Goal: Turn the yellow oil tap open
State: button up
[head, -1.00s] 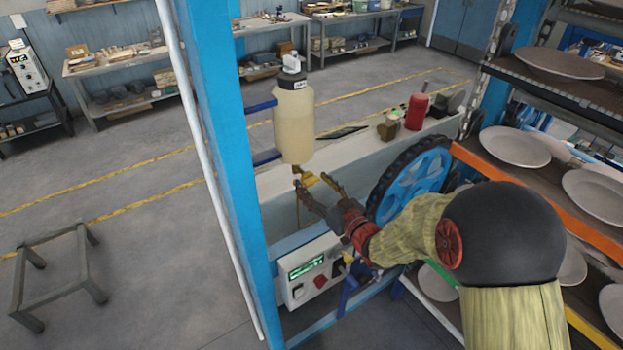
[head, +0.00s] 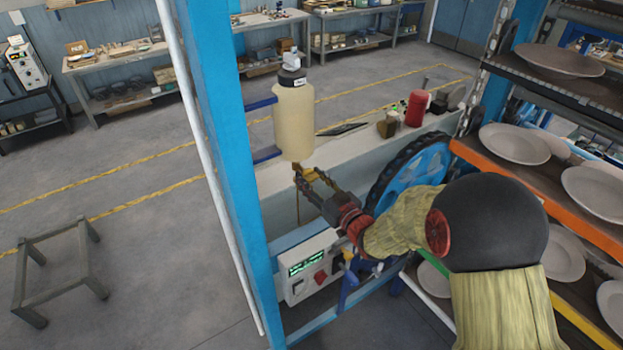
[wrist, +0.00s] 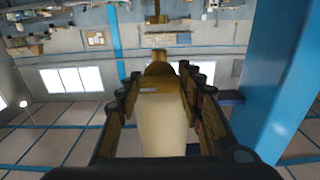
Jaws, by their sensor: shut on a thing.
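The yellow oil tap (head: 312,184) sits under a cream oil bottle (head: 294,122) with a black collar, mounted beside the blue post. My gripper (head: 308,172) is at the tap, just below the bottle, with its fingers on either side of it. In the wrist view the brass-yellow tap (wrist: 158,72) stands between the two rows of finger pads of my gripper (wrist: 160,85), and the pale bottle (wrist: 162,125) fills the space beyond. My gripper is shut on the tap. The exact contact points are hard to see.
A blue post (head: 225,170) stands close left of the bottle. A control box with a green display (head: 308,265) is below my gripper. A blue wheel (head: 412,180) is to the right, with plate racks (head: 590,215) further right. A red container (head: 417,108) stands on the ledge.

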jog(key=c, duration=0.4)
jog(key=shift+m+b, duration=0.4)
jog(key=shift+f+m+b, duration=0.1)
jog(key=shift+m+b, duration=0.75)
jog(key=shift+m, duration=0.15)
jog(key=m+b, duration=0.2)
jog(key=m, duration=1.3)
jog(key=shift+d, duration=0.1)
